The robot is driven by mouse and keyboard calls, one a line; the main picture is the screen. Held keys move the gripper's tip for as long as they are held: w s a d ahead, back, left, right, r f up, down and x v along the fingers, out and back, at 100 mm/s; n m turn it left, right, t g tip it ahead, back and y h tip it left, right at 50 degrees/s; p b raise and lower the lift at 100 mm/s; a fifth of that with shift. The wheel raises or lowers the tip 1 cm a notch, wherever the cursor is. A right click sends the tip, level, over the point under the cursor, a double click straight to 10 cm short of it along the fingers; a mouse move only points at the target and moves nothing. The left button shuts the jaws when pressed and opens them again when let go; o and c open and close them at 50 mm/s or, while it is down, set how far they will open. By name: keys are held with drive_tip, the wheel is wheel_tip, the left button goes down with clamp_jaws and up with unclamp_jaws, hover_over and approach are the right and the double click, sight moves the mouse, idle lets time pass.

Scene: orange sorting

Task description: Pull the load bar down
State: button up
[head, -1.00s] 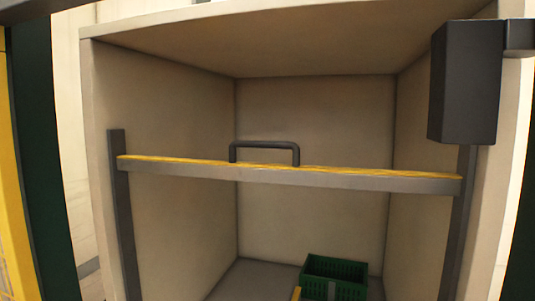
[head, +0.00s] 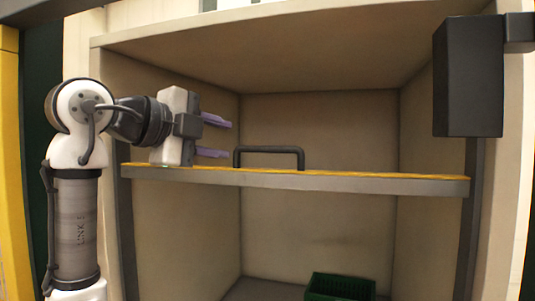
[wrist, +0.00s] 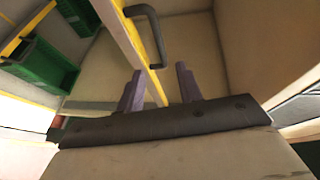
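The load bar (head: 350,184) is a grey horizontal bar with a yellow top, running across the front of a beige open compartment. A dark handle (head: 270,150) stands up from the middle of its top. My gripper (head: 217,138) is at the left part of the bar, its two purple fingers spread apart and pointing right toward the handle, short of it. In the wrist view the fingers (wrist: 160,88) are apart, with the bar (wrist: 140,50) showing between them and the handle (wrist: 148,32) farther ahead. Nothing is held.
The bar's ends meet dark upright rails (head: 125,235) at both sides. A dark box (head: 468,77) hangs at the upper right. A green crate (head: 340,287) sits on the compartment floor. The space above the bar, right of the handle, is clear.

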sight(265, 150)
drive_tip(key=p+x, duration=0.4)
drive_tip(key=x, duration=0.9)
drive_tip(key=shift+w+d+f, duration=0.15)
drive_tip(key=shift+w+d, duration=0.05)
drive_tip(key=shift+w, duration=0.1)
clamp_jaws()
